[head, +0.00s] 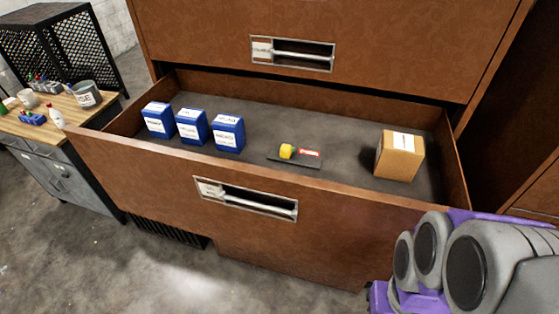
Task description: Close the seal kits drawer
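A wide brown drawer (150,182) is pulled far out of a brown cabinet in the head view. Its front has a metal handle (247,198) with a label holder whose text is too small to read. Inside stand several blue boxes (228,134) at the left, a small yellow thing (287,151) on a dark flat piece in the middle, and a cardboard box (399,156) at the right. My purple and grey arm shows at the lower right, apart from the drawer front. My gripper's fingers are not in the picture.
A closed drawer (390,52) with a similar handle sits above the open one. At the left a wooden-topped workbench (60,105) holds a can and bottles, with a black mesh cage (62,45) behind. Concrete floor (170,275) is clear in front.

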